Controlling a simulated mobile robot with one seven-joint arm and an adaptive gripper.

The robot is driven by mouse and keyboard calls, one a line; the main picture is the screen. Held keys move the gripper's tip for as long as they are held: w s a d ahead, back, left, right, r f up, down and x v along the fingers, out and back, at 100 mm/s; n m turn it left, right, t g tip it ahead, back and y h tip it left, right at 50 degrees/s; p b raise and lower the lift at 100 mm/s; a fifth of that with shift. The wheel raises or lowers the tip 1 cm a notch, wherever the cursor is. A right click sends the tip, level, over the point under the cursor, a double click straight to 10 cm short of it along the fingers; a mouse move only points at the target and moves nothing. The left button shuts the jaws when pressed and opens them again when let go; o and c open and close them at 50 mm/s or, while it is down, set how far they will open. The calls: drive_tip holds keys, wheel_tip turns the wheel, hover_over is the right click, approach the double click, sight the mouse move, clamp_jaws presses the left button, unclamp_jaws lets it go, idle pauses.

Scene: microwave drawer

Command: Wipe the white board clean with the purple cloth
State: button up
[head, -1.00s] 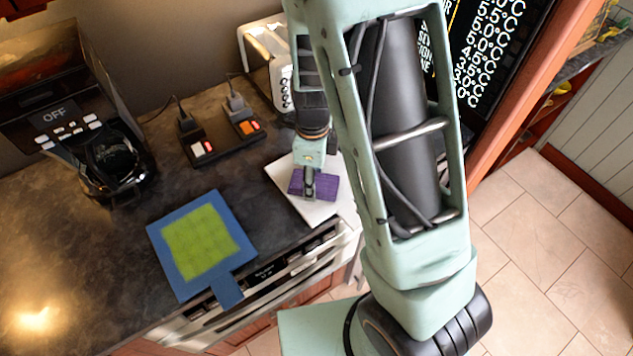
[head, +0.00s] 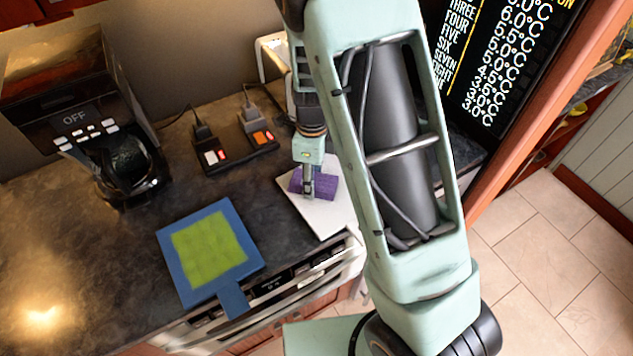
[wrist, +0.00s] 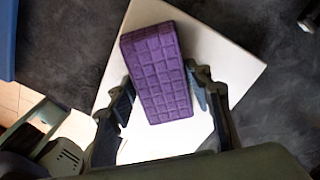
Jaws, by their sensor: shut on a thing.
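The purple cloth (head: 326,186) is a thick, block-like piece with a grid texture. My gripper (head: 308,190) is shut on it, with a finger on each side. In the wrist view the cloth (wrist: 157,75) sits between the two fingers of my gripper (wrist: 160,100). The white board (head: 325,219) lies flat on the dark counter near its front edge, and the cloth is over its upper part. The board (wrist: 225,65) also shows under the cloth in the wrist view. I cannot tell whether the cloth touches it. No marks are clear on the visible board.
A blue-framed green pad with a handle (head: 167,248) lies left of the board. A power strip with plugs (head: 235,150) is behind it. A coffee machine (head: 85,125) stands at the back left. The counter's front edge is close to the board.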

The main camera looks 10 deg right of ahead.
drive_tip(key=shift+w+a, duration=0.4)
drive_tip(key=shift+w, duration=0.35)
drive_tip(key=shift+w+a, duration=0.4)
drive_tip(key=shift+w, duration=0.4)
drive_tip(key=shift+w+a, duration=0.4)
drive_tip(key=shift+w, duration=0.35)
drive_tip(key=shift+r, duration=0.2)
wheel_tip(320, 180, up, 8)
drive_tip(key=shift+d+f, duration=0.1)
drive_tip(key=shift+f, duration=0.05)
